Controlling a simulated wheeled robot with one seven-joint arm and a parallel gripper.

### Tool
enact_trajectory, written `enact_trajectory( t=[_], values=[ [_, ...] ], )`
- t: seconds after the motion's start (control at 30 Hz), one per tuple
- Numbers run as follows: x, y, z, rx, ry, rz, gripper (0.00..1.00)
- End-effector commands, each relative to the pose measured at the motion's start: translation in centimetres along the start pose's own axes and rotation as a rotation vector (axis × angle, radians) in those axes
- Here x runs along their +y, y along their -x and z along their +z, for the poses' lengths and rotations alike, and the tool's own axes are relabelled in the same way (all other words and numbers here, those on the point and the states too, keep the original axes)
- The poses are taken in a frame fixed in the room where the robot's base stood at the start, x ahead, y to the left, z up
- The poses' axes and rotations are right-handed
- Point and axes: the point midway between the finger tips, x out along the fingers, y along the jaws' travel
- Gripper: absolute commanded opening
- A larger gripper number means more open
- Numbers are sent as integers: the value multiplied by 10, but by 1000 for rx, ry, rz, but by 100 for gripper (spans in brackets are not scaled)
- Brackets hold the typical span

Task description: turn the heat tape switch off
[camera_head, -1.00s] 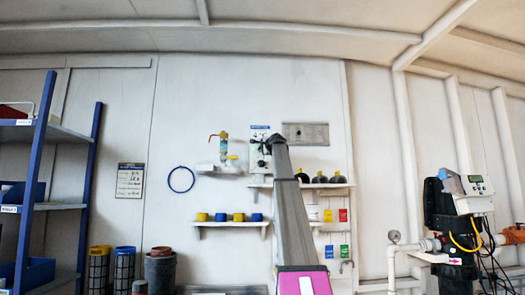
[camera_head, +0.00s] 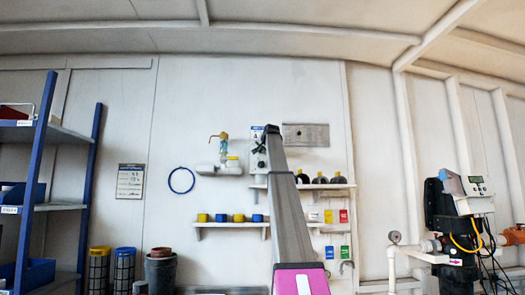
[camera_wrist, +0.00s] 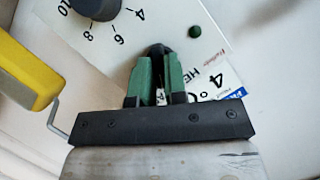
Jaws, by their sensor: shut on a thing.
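The heat tape control panel (camera_head: 257,139) is a white plate on the back wall, partly hidden behind my arm in the head view. In the wrist view the panel (camera_wrist: 225,72) fills the upper middle, with a dark dial with numbers (camera_wrist: 96,8), a small green round lamp or button (camera_wrist: 195,32) and a partly covered label. My gripper (camera_wrist: 158,58) has green finger pads closed on a small dark switch (camera_wrist: 157,48) on the panel. The pads hide most of the switch, so I cannot tell its position. In the head view my gripper (camera_head: 270,134) is at the panel.
A yellow part (camera_wrist: 28,72) and a bent metal wire lie close left of my gripper in the wrist view. A valve assembly (camera_head: 222,160) is left of the panel. A shelf with dark rounded items (camera_head: 320,179) is below right, and another shelf is below.

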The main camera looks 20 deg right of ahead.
Motion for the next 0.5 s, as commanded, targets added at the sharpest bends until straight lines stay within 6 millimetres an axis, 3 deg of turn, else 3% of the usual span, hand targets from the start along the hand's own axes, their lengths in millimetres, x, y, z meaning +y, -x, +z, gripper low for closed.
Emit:
enact_trajectory(
  t=[0.5],
  values=[
    [-3, -1, 1, 0, 400, 166, 0]
  ],
)
